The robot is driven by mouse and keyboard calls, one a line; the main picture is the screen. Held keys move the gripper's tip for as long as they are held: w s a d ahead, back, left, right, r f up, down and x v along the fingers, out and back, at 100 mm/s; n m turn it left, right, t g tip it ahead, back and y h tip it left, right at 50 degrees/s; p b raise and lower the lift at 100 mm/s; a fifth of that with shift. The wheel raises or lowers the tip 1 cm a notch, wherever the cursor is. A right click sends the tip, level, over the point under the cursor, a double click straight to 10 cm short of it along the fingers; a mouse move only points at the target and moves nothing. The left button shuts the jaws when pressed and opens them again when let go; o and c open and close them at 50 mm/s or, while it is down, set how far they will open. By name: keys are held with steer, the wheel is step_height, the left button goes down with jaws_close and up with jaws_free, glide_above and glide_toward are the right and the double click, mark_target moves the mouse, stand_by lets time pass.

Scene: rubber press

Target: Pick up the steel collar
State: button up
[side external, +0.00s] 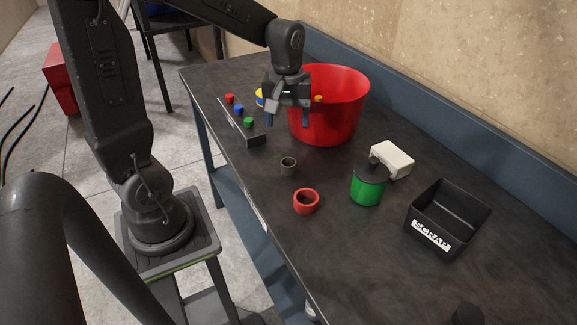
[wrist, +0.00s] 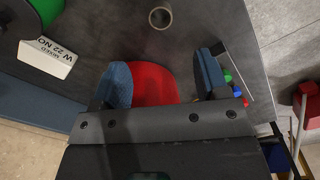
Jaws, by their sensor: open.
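The steel collar (side external: 288,171) is a small dull grey ring standing upright on the dark bench, with its open end up. It also shows in the wrist view (wrist: 153,20) near the top edge, beyond the fingertips. My gripper (side external: 287,118) is open with nothing between its blue fingers. It hangs above the bench, in front of the red bucket and farther back than the collar. In the wrist view the fingers (wrist: 163,74) are spread wide, with red bucket below them.
A red ring (side external: 306,208) stands near the collar. The red bucket (side external: 340,115) is behind my gripper. A dark rail (side external: 256,141) with small coloured pieces lies left. A green canister (side external: 368,191), white box (side external: 397,160) and black scrap bin (side external: 455,230) stand right.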

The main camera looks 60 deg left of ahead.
glide_above(288, 163)
steer(key=s+d, duration=0.1)
steer(key=d, duration=0.1)
step_height(288, 163, down, 9)
steer(key=shift+s, duration=0.1)
steer(key=shift+w+a+f, duration=0.15)
steer(key=shift+f, duration=1.15)
steer(key=shift+w+a+f, duration=0.1)
steer(key=shift+f, duration=1.2)
steer(key=shift+c, duration=0.5)
steer(key=c, duration=0.9)
